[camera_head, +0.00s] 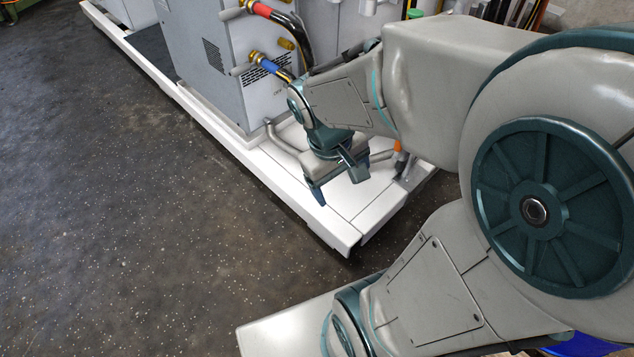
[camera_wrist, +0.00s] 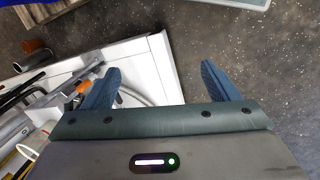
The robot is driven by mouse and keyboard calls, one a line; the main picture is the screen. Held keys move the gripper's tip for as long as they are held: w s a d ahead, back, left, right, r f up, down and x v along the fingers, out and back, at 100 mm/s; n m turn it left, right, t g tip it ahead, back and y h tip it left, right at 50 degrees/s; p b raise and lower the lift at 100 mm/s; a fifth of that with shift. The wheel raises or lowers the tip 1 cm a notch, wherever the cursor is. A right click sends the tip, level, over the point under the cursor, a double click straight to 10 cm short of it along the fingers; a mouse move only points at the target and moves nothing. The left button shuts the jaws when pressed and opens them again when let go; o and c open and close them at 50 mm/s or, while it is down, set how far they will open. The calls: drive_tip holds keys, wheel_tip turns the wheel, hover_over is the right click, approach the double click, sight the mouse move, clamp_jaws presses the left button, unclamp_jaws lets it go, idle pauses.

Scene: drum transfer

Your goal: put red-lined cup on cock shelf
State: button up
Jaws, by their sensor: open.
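My gripper (camera_head: 338,188) is open and empty above the front corner of a white platform (camera_head: 290,172) in the head view. In the wrist view my gripper (camera_wrist: 161,69) has its two blue fingers wide apart, with the platform's edge and dark floor beyond them. I cannot make out a red-lined cup in either view. A grey cylinder with an orange-brown end (camera_wrist: 34,52) shows at the left of the wrist view; I cannot tell whether it is a cup or a pipe. I cannot tell which surface is the cock shelf.
A grey cabinet (camera_head: 215,60) stands on the platform, with a red-collared hose (camera_head: 262,10) and a blue-collared hose (camera_head: 268,65). Bent grey pipes (camera_head: 282,138) run near my gripper. Open speckled floor (camera_head: 110,200) lies at left. A grey rim (camera_wrist: 240,3) shows at the wrist view's top.

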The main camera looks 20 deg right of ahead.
drive_tip(key=a+y, duration=0.1)
drive_tip(key=a+r+m+t, duration=0.1)
drive_tip(key=a, duration=0.1)
drive_tip(key=s+a+r+y, duration=0.1)
drive_tip(key=a, duration=0.1)
drive_tip(key=shift+a+m+y, duration=0.15)
drive_tip(key=shift+m+y, duration=0.15)
drive_tip(key=shift+m, duration=0.1)
